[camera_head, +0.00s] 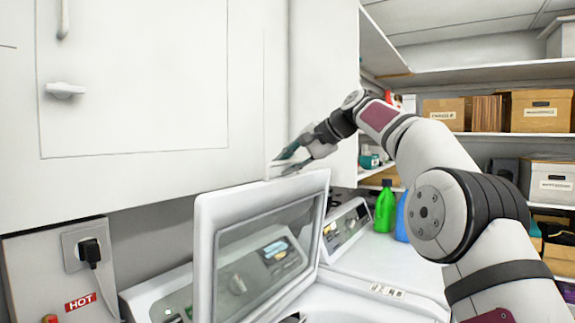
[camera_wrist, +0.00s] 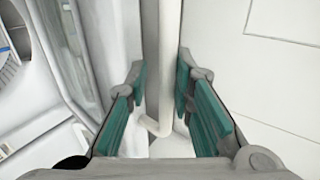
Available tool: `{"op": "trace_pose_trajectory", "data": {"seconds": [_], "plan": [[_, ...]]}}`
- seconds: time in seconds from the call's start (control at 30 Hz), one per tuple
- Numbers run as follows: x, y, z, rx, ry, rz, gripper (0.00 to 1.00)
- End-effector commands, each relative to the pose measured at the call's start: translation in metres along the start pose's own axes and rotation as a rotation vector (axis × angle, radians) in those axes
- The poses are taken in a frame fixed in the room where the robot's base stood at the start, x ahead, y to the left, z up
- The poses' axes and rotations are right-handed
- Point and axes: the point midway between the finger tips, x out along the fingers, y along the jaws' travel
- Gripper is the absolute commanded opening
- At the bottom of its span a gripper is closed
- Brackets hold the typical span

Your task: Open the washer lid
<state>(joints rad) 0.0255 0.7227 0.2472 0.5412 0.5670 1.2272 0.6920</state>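The washer lid (camera_head: 206,240), a white frame with a glass window, stands raised and tilted back above the washer (camera_head: 360,306), so the opening shows in part. In the wrist view the lid (camera_wrist: 72,60) is at the left. My gripper (camera_head: 282,161) is above the lid's top edge, close to the white wall cabinet. In the wrist view my gripper (camera_wrist: 160,85) is open, its green-padded fingers on either side of a white bar (camera_wrist: 151,60) with a bent end, which looks like a cabinet handle. Gaps show beside the bar; I cannot tell whether it touches a finger.
The white cabinet (camera_head: 130,180) overhangs the lid at the left. Behind the lid stand control panels (camera_head: 345,228). A green bottle (camera_head: 385,207) and a blue bottle (camera_head: 401,218) are right of the lid. Shelves with boxes (camera_head: 541,110) fill the right.

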Motion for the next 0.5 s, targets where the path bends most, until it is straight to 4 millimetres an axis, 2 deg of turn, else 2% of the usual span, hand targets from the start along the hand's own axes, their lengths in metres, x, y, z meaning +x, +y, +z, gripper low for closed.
{"op": "trace_pose_trajectory", "data": {"seconds": [0.27, 0.37, 0.5], "plan": [[-0.006, 0.001, 0.000, 0.001, -0.001, 0.002, 0.21], [-0.019, 0.000, 0.000, 0.000, 0.001, 0.001, 0.21], [-0.047, 0.000, -0.001, 0.001, 0.002, 0.001, 0.21]]}}
